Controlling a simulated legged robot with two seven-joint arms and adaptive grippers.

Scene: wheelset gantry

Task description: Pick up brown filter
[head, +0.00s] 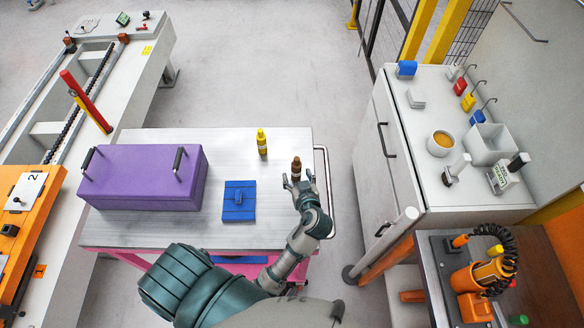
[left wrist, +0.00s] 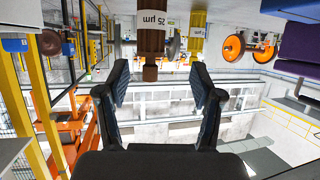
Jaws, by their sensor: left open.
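The brown filter (head: 296,166) stands upright near the right edge of the cart top (head: 130,235). My left gripper (head: 299,178) is open, with its fingers pointing at the filter from the near side. In the left wrist view the picture is upside down. There the brown filter (left wrist: 151,42) with a white "25 µm" label shows ahead, lined up with the gap between the fingers of my open left gripper (left wrist: 158,76). Nothing is held. I cannot tell whether the fingertips reach beside the filter. My right gripper is not in view.
A yellow bottle-like filter (head: 262,142) stands behind and left of the brown one. A blue flat case (head: 239,201) and a purple box (head: 142,178) lie on the cart to the left. A metal handle rail (head: 327,190) runs along the right edge, close to my wrist.

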